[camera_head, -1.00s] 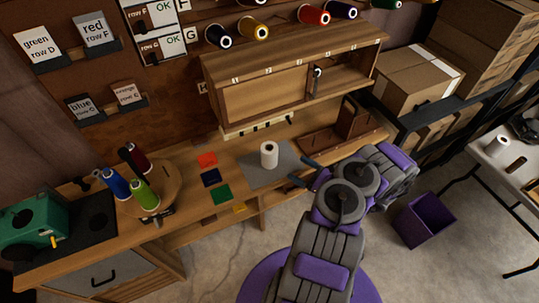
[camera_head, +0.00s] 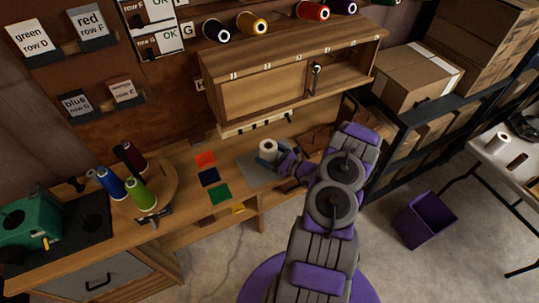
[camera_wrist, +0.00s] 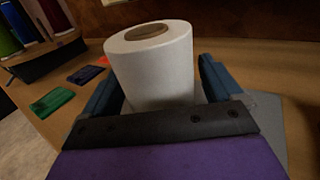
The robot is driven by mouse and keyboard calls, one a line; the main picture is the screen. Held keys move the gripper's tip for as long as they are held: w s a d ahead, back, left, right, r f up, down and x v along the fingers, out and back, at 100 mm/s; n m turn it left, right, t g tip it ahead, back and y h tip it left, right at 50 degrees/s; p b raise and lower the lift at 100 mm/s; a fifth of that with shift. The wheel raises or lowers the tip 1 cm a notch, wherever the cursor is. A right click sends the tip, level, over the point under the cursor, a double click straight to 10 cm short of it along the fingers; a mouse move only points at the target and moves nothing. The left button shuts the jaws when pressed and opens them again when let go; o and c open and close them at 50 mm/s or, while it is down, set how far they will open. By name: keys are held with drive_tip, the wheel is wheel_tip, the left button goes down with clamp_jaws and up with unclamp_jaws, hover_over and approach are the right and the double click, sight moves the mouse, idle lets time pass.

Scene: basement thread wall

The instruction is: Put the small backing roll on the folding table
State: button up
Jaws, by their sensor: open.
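The small backing roll (camera_head: 268,147) is white with a brown core and stands upright on a grey mat (camera_head: 250,165) on the wooden bench. In the wrist view the roll (camera_wrist: 152,62) stands between the two blue fingers of my gripper (camera_wrist: 160,88). The fingers are open, with a gap visible on the right side; the roll hides part of them. In the head view my gripper (camera_head: 268,158) is at the roll's near side. The folding table (camera_head: 516,172) is light-topped with dark legs, at the right edge, with a small white roll on it.
Colored squares (camera_head: 208,177) lie left of the mat. A round wooden stand with thread spools (camera_head: 140,193) and a green machine (camera_head: 32,222) are farther left. A wooden cabinet (camera_head: 262,93) overhangs the bench. A purple bin (camera_head: 425,218) stands on the floor before the folding table.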

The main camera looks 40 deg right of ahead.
drive_tip(key=shift+w+a, duration=0.55)
drive_tip(key=shift+w, duration=0.05)
drive_tip(key=shift+d, duration=0.35)
drive_tip(key=shift+c, duration=0.2)
drive_tip(key=shift+d+f, duration=0.1)
drive_tip(key=shift+d, duration=0.15)
drive_tip(key=c, duration=0.3)
drive_tip(key=shift+a, duration=0.4)
drive_tip(key=c, duration=0.6)
drive_tip(key=shift+c, duration=1.4)
drive_tip(key=shift+d, duration=0.25)
drive_tip(key=shift+r, duration=0.2)
